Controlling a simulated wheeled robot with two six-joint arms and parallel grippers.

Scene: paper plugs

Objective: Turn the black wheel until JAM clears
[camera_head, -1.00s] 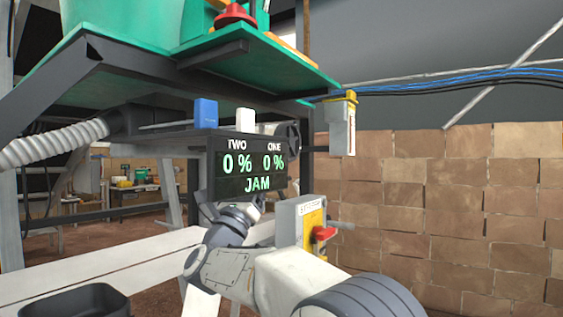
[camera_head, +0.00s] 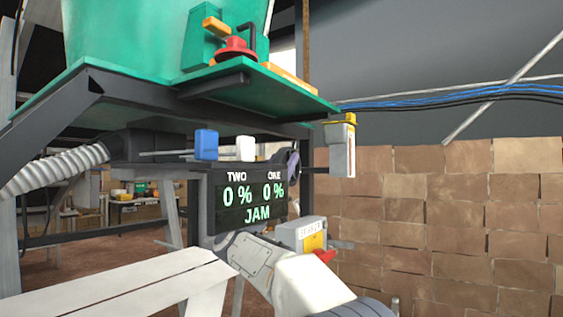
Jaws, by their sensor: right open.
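The black wheel (camera_head: 281,155) shows only in part at the right end of the dark display box (camera_head: 213,185), in the head view. A dark, lavender-tinted shape there looks like my right gripper (camera_head: 293,161), at or just in front of the wheel. Whether it touches the rim I cannot tell. My right arm comes in from the bottom and passes below the display, which hides part of it. The right gripper is open. The display (camera_head: 250,194) reads TWO 0 %, ONE 0 % and JAM in green. My left gripper is out of view.
A grey and yellow switch box (camera_head: 305,234) with a red handle (camera_head: 325,256) stands right of my arm. A green hopper deck (camera_head: 290,92) overhangs the display. A blue block (camera_head: 206,144) and white block (camera_head: 246,148) sit above it. White boards (camera_head: 110,290) lie at front left.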

